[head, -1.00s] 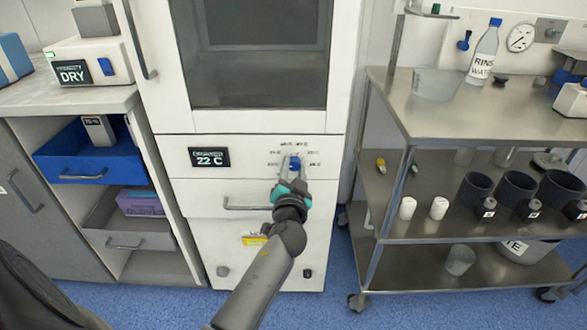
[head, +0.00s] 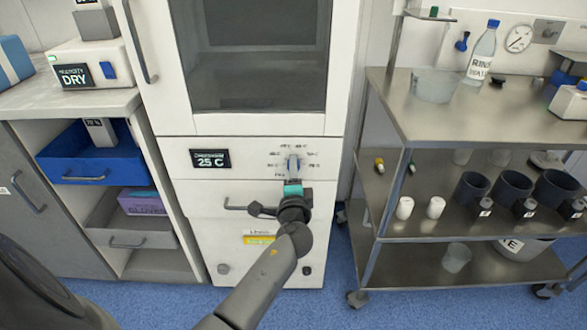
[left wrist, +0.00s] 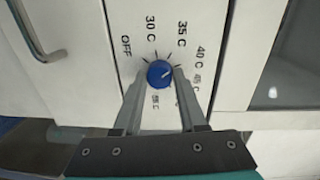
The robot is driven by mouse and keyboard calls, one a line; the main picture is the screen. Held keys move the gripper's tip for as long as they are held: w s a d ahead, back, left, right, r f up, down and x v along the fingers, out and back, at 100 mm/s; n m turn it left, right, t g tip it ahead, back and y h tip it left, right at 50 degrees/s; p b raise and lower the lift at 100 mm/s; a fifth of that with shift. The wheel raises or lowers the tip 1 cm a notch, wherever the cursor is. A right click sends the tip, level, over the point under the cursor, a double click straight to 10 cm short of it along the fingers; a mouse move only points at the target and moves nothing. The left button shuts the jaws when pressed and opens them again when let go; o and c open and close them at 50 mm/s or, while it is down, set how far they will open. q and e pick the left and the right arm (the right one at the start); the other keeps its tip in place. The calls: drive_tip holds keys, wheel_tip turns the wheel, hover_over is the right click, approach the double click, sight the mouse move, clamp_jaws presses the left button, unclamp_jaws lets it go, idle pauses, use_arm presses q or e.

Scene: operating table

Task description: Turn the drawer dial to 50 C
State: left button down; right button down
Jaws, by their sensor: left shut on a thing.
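The blue drawer dial (left wrist: 160,72) sits on the white cabinet front, ringed by temperature labels; OFF, 30 C, 35 C and 40 C are legible in the left wrist view. Its pale mark slants to the upper right, roughly towards the 40 C side; I cannot tell the exact setting. My left gripper (left wrist: 159,80) is shut on the dial, one finger on each side. In the head view the left gripper (head: 293,168) covers much of the dial. The drawer display (head: 210,159) reads 25 C. My right gripper is not in view.
A drawer handle (head: 247,208) runs below the dial, close to my left wrist. A steel cart (head: 440,125) with bottles and cups stands at the right. An open blue drawer (head: 90,165) is at the left. Blue floor lies in front.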

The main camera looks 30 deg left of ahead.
use_arm(q)
drive_tip(key=shift+w+m+y+p, duration=0.1)
drive_tip(key=shift+m+y+p, duration=0.2)
drive_tip(key=shift+m+p, duration=2.85)
drive_tip(key=shift+m+y+p, duration=0.1)
drive_tip(key=shift+m+y, duration=0.2)
drive_tip(key=shift+m, duration=5.95)
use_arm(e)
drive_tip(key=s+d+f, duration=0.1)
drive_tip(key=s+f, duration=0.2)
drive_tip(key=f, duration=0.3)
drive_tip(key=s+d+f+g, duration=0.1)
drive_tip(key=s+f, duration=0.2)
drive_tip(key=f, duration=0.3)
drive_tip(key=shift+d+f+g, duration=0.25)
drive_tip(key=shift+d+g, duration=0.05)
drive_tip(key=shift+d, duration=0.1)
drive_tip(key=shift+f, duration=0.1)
use_arm(q)
drive_tip(key=shift+c, duration=2.3)
unclamp_jaws()
drive_tip(key=shift+f, duration=0.1)
drive_tip(key=shift+d, duration=0.1)
